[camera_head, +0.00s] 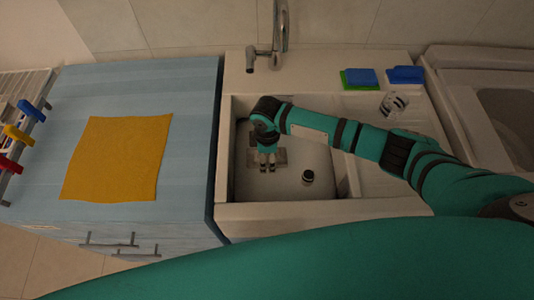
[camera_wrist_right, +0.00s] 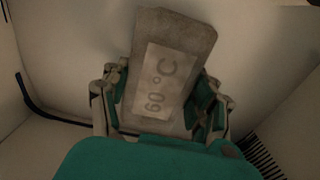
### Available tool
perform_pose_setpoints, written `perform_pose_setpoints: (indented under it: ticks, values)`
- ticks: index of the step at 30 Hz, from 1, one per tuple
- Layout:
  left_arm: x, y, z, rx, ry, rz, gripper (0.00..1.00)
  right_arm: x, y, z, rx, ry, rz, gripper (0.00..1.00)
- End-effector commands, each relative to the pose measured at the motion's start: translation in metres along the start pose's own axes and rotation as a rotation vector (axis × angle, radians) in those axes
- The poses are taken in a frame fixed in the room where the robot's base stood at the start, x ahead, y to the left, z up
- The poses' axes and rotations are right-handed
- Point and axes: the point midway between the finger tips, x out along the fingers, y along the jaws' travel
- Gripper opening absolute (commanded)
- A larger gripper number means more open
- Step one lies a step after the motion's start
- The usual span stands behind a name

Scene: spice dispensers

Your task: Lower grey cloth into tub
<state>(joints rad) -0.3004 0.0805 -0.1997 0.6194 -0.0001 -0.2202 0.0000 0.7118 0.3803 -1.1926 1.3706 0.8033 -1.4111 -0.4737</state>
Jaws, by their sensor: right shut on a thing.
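The tub (camera_head: 245,192) is a pale rectangular basin set in the white counter in the head view. My right gripper (camera_head: 267,168) reaches down inside the tub's outline, towards its left side. In the right wrist view, my right gripper (camera_wrist_right: 160,108) is shut on the grey cloth (camera_wrist_right: 180,28), a flat oblong piece with a "60 °C" label facing the camera. In the head view, the grey cloth (camera_head: 281,156) shows only as small grey patches beside the fingers. Whether it touches the tub floor cannot be told. My left gripper is out of view.
A small dark round object (camera_head: 308,177) is in the tub, right of the gripper. A tap (camera_head: 279,40) stands behind. Blue (camera_head: 405,75) and blue-green (camera_head: 360,79) pads lie at the back right. An orange cloth (camera_head: 118,158) lies on the blue cabinet (camera_head: 195,95).

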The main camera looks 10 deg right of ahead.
Motion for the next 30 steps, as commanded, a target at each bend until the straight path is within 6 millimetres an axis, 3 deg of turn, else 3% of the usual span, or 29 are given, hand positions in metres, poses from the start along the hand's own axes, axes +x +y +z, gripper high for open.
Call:
perform_pose_setpoints:
  ticks: [13, 14, 19, 30]
  values:
    - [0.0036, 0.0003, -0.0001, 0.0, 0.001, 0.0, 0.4, 0.0061, 0.0004, -0.0003, 0.0, 0.001, 0.001, 0.25]
    - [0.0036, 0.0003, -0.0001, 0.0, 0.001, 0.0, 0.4, 0.0061, 0.0004, -0.0003, 0.0, 0.001, 0.001, 0.62]
    - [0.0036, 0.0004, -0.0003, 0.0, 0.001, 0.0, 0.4, 0.0061, 0.0003, -0.0003, 0.0, 0.0, 0.001, 0.85]
    - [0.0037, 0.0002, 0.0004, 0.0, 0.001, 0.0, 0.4, 0.0018, 0.0005, -0.0003, 0.0, 0.001, 0.001, 0.88]
